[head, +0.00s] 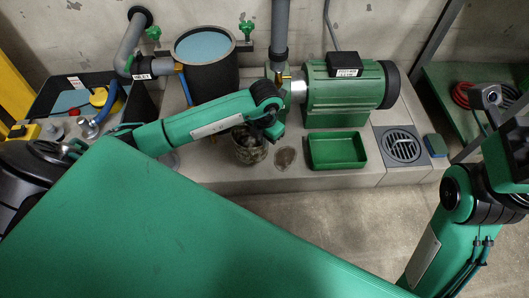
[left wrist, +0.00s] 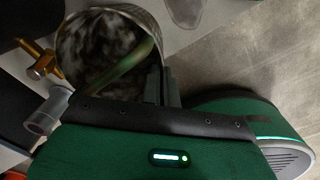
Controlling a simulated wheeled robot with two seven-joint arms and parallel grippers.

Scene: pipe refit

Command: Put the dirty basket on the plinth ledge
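The dirty basket (head: 250,151) is a round, dark-speckled mesh pot at the front of the plinth ledge (head: 225,181), below the tip of my left arm. The left wrist view shows the basket (left wrist: 95,45) close up, with a pale rim and a greenish bar across its mouth. My left gripper (left wrist: 167,86) has its dark fingers close together at the basket's rim, and they appear shut on it. In the head view the left gripper (head: 271,128) is partly hidden by its own wrist. Whether the basket's base touches the ledge is unclear. My right gripper is out of view.
A green tray (head: 337,150) and a round drain grate (head: 403,147) lie to the right on the plinth. Behind stand a green motor (head: 340,95) and a black open tank (head: 212,80). A brass fitting (left wrist: 42,62) is near the basket.

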